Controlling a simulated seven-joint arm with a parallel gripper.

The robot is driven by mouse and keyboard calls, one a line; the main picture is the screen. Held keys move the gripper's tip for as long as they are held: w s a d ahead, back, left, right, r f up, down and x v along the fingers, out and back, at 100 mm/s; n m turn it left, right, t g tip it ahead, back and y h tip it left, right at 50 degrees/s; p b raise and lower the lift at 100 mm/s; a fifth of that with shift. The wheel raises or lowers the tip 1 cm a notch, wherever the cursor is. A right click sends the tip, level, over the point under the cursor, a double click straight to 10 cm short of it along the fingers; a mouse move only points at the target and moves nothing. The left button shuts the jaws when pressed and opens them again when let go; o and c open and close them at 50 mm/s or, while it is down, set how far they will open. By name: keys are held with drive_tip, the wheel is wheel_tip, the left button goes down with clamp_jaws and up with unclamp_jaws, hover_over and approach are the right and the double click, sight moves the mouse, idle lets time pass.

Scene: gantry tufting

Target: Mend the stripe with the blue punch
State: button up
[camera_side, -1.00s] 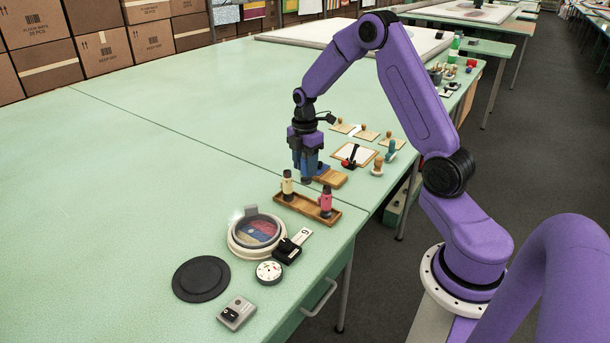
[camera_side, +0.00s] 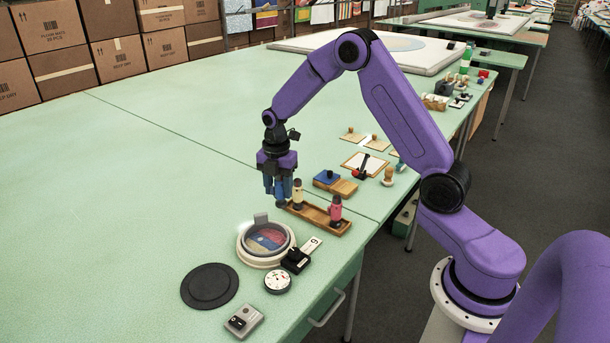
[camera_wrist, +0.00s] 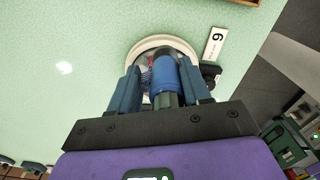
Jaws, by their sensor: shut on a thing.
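My gripper (camera_side: 278,192) is shut on the blue punch (camera_wrist: 165,78), which stands upright between the fingers. In the side view it hangs by the left end of the wooden tray (camera_side: 319,217), short of the hoop. The hoop (camera_side: 244,252) is a pale ring around a red, blue and yellow patch (camera_side: 267,239). In the wrist view the ring (camera_wrist: 141,47) lies beyond the punch, which hides most of the patch, so the stripe cannot be made out. A cream punch (camera_side: 298,195) and a pink punch (camera_side: 335,212) stand in the tray.
A black clip with a number card (camera_side: 310,245) sits at the hoop's right. A round dial (camera_side: 278,281), a grey switch box (camera_side: 244,321) and a black disc (camera_side: 210,286) lie in front. A blue pad on a wooden block (camera_side: 328,177) is behind the tray. The table's left is clear.

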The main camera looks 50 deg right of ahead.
drive_tip(key=w+a+n, duration=0.1)
drive_tip(key=a+n, duration=0.3)
drive_tip(key=a, duration=0.4)
drive_tip(key=shift+w+f, duration=0.2)
drive_tip(key=shift+f, duration=3.2)
drive_tip(key=shift+f, duration=0.55)
drive_tip(key=shift+r, duration=0.1)
wheel_tip(320, 180, up, 7)
